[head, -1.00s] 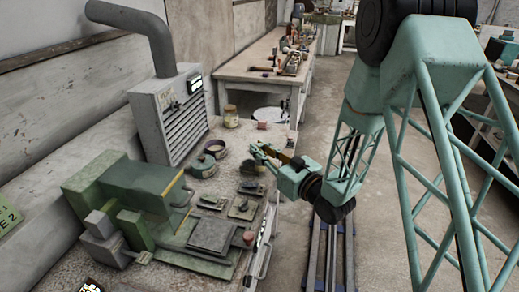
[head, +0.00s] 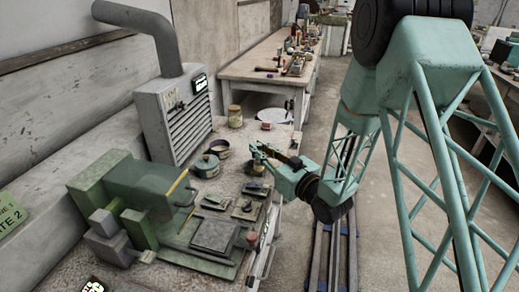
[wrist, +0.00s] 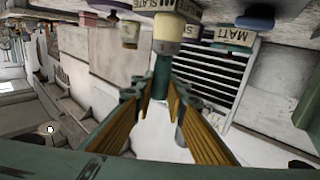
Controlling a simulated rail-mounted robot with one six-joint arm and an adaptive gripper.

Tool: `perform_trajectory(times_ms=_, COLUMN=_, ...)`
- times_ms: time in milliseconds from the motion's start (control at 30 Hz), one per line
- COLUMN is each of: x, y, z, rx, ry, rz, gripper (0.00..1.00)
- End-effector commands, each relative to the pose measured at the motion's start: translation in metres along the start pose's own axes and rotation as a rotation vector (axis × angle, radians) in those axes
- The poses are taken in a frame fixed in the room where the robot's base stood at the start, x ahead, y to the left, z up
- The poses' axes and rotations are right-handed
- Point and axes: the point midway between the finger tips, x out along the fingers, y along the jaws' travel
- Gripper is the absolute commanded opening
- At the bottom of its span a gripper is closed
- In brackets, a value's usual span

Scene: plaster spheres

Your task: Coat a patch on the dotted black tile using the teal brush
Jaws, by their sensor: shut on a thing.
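The brush is too small to make out in the head view. Several small dark tiles lie on the bench, among them one at the front (head: 215,201) and one to its right (head: 242,210); I cannot tell which is dotted.
A green machine (head: 130,190) and a grey vented unit with a pipe (head: 178,115) fill the bench's left and back. A teal-grey pot (head: 206,166), a yellow-lidded jar (head: 235,116) and a small red pot (head: 267,126) stand behind the tiles.

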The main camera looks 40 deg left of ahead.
Motion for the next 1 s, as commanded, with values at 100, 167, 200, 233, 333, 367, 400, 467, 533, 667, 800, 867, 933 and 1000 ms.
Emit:
perform_trajectory(times_ms=100, x=0.000, y=0.000, z=0.000, rx=0.000, ry=0.000, rz=0.000, gripper=0.02)
perform_trajectory(times_ms=167, x=0.001, y=-0.001, z=0.000, rx=0.000, ry=0.000, rz=0.000, gripper=0.02)
perform_trajectory(times_ms=200, x=0.002, y=-0.002, z=0.000, rx=0.000, ry=0.000, rz=-0.001, gripper=0.02)
perform_trajectory(times_ms=233, x=0.002, y=-0.002, z=0.000, rx=0.000, ry=0.000, rz=-0.001, gripper=0.02)
perform_trajectory(times_ms=333, x=0.005, y=-0.005, z=0.000, rx=0.000, ry=0.000, rz=-0.002, gripper=0.02)
perform_trajectory(times_ms=367, x=0.006, y=-0.006, z=0.000, rx=0.000, ry=0.000, rz=-0.002, gripper=0.02)
perform_trajectory(times_ms=400, x=0.008, y=-0.007, z=0.000, rx=0.000, ry=0.000, rz=-0.001, gripper=0.02)
perform_trajectory(times_ms=467, x=0.010, y=-0.008, z=0.000, rx=0.000, ry=0.000, rz=-0.001, gripper=0.02)
perform_trajectory(times_ms=533, x=0.012, y=-0.009, z=0.001, rx=0.000, ry=0.000, rz=0.000, gripper=0.02)
perform_trajectory(times_ms=667, x=0.014, y=-0.011, z=0.001, rx=0.000, ry=0.000, rz=0.000, gripper=0.02)
perform_trajectory(times_ms=800, x=0.015, y=-0.012, z=0.001, rx=0.000, ry=0.000, rz=0.000, gripper=0.02)
perform_trajectory(times_ms=867, x=0.015, y=-0.012, z=0.001, rx=0.000, ry=0.000, rz=0.000, gripper=0.02)
perform_trajectory(times_ms=933, x=0.015, y=-0.012, z=0.001, rx=0.000, ry=0.000, rz=0.000, gripper=0.02)
perform_trajectory(times_ms=1000, x=0.014, y=-0.012, z=0.001, rx=0.000, ry=-0.001, rz=0.000, gripper=0.02)
